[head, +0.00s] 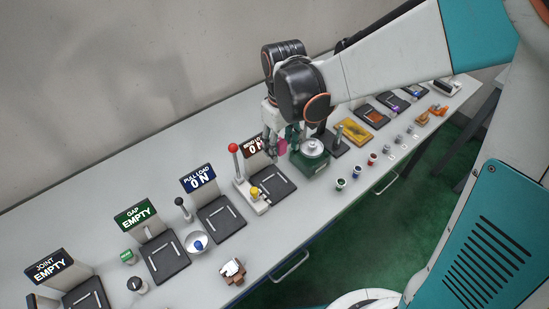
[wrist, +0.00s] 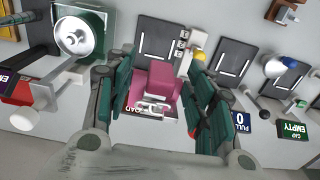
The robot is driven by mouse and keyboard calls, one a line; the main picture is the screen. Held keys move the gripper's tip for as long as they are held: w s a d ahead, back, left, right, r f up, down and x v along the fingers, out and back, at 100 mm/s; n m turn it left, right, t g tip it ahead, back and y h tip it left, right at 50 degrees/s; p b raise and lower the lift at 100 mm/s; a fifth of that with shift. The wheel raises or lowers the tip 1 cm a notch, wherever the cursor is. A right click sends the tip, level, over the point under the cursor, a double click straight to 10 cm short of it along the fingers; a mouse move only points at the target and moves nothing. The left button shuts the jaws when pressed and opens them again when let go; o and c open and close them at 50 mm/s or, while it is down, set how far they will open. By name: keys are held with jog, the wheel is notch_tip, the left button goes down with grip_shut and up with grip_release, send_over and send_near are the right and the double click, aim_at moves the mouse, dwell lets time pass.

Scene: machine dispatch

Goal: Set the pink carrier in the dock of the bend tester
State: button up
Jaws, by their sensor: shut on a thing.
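The pink carrier (wrist: 157,78) sits between the green-padded fingers of my gripper (wrist: 160,100), which is shut on it. In the head view the carrier (head: 283,146) shows as a small pink patch under my gripper (head: 281,136), mostly hidden by the wrist and fingers. The bend tester's sign (head: 253,147) is partly covered by the gripper and seems to read ON. Its dark dock plate (head: 272,183) with light strips lies in front of the sign. In the wrist view the dock (wrist: 160,34) shows just beyond the carrier; I cannot tell the height between them.
A lever with a red ball (head: 233,148) and a yellow-knobbed base (head: 254,191) stand close left of the dock. A green machine with a silver dish (head: 312,148) stands close right.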

aim_at(280, 191)
notch_tip(280, 191, down, 20)
jog(key=b, duration=1.3)
jog(key=shift+r, duration=0.2)
jog(key=shift+f, duration=0.15)
jog(key=o, duration=1.2)
notch_tip(280, 191, up, 12)
jog(key=p, duration=0.3)
